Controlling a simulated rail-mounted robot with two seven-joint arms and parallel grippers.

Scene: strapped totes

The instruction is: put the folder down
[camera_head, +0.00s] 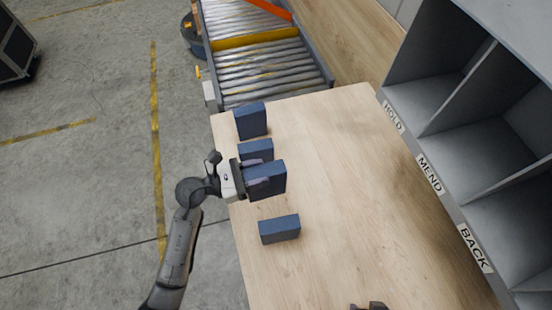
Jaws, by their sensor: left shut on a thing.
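My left gripper (256,179) reaches in from the left over the table edge. It is shut on a dark blue block-like folder (270,184), which stands upright between its fingers. I cannot tell whether the folder's lower edge touches the table. Three similar blue folders are near it: one upright at the back (251,120), one just behind the held folder (257,150) and partly hidden by it, and one in front (279,229). Only the dark tip of my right gripper (369,306) shows at the bottom edge; its opening is unclear.
The wooden table (340,200) is clear to the right of the folders. A grey shelf unit (443,190) with compartments labelled HOLD, MEND and BACK borders it on the right. A roller conveyor (262,70) meets the table's back edge. Concrete floor lies left.

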